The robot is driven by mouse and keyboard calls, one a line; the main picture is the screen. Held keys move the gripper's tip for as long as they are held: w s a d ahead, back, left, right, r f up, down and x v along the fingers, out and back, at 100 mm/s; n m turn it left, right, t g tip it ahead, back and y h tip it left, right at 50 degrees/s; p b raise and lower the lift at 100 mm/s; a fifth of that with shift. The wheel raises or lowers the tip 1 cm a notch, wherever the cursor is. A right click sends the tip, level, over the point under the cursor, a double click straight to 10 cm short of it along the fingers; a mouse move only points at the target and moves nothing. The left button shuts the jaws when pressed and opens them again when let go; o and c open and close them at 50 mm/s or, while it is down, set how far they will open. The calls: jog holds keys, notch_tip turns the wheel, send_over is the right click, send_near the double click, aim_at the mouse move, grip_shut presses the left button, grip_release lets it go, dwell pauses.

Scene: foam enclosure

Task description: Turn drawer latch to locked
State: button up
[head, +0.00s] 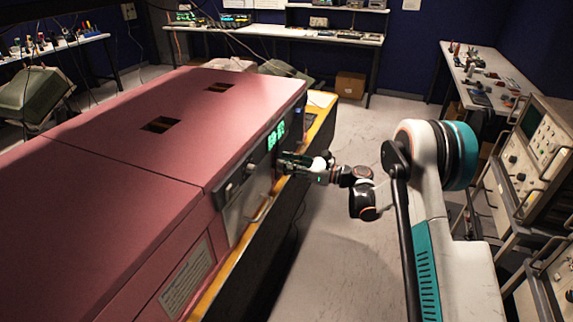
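A long pink enclosure (225,105) fills the left half of the head view. On its front face is a grey panel with a green lit display (276,136). Below the display is a grey drawer front (246,208) with a bar handle (263,206). Small dark knobs (249,169) sit left of my gripper, along the panel's top. My gripper (284,163) is at the panel's right part, just below the display, pointing left at the face. Whether it touches the face cannot be told. The drawer latch cannot be made out clearly; my gripper may cover it. The fingers are too small to read.
A yellow-edged ledge (246,244) runs along the foot of the enclosure. Open grey floor (335,235) lies to its right. A cart with oscilloscopes (540,145) stands at the right edge. Benches with equipment line the back wall, with a cardboard box (350,85) beneath.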

jog(key=shift+w+a, duration=0.1)
jog(key=shift+a, duration=0.2)
grip_shut()
jog(key=shift+n, duration=0.3)
jog(key=shift+s+a+f+n+b, duration=0.15)
jog(key=shift+s+f+n+b, duration=0.3)
jog(key=shift+n+b, duration=1.75)
jog(key=shift+s+a+f+n+b, duration=0.1)
jog(key=shift+s+f+n+b, duration=0.5)
jog(key=shift+n, duration=2.95)
jog(key=shift+s+a+f+n+b, duration=0.2)
jog(key=shift+n+b, duration=1.45)
jog(key=shift+n, duration=1.2)
jog(key=shift+f, duration=0.1)
grip_release()
